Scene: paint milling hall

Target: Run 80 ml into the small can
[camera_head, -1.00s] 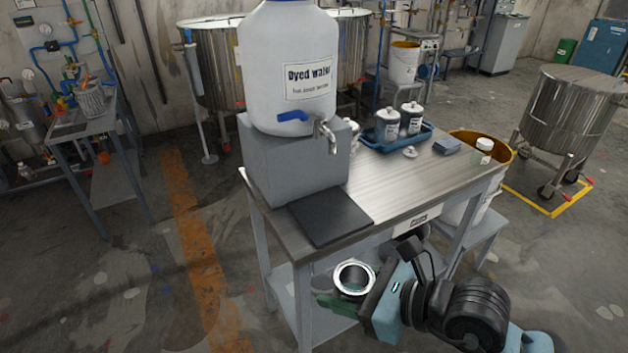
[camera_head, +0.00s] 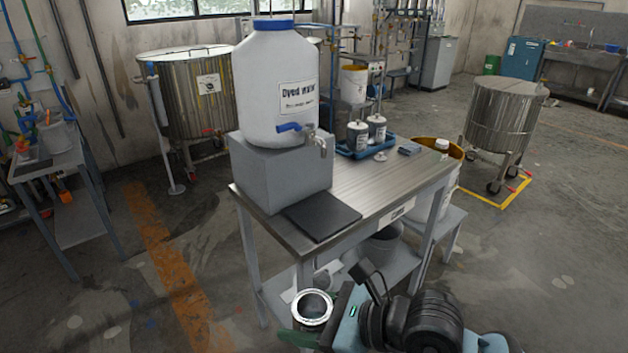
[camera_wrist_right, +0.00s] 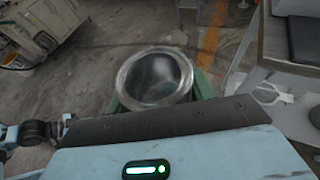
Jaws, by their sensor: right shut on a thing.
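A white "Dyed water" container (camera_head: 270,85) with a blue cap stands on a grey block (camera_head: 270,180) on the metal table (camera_head: 375,190). Its tap (camera_head: 318,142) has a blue lever (camera_head: 288,127) and points toward the front right. A black mat (camera_head: 320,213) lies on the table below the tap. My right gripper (camera_head: 308,325) is shut on the small can (camera_head: 312,305), an open metal can held upright in front of the table, below its top. In the wrist view the can (camera_wrist_right: 155,75) sits between the green fingers; its inside is blurred. My left gripper is not in view.
A blue tray (camera_head: 365,150) with two labelled jars stands at the table's back right, with a white lid (camera_head: 380,156) and a blue-grey block (camera_head: 409,149) nearby. A bucket (camera_head: 384,245) stands on the lower shelf. A stool (camera_head: 452,222) with a container is at right.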

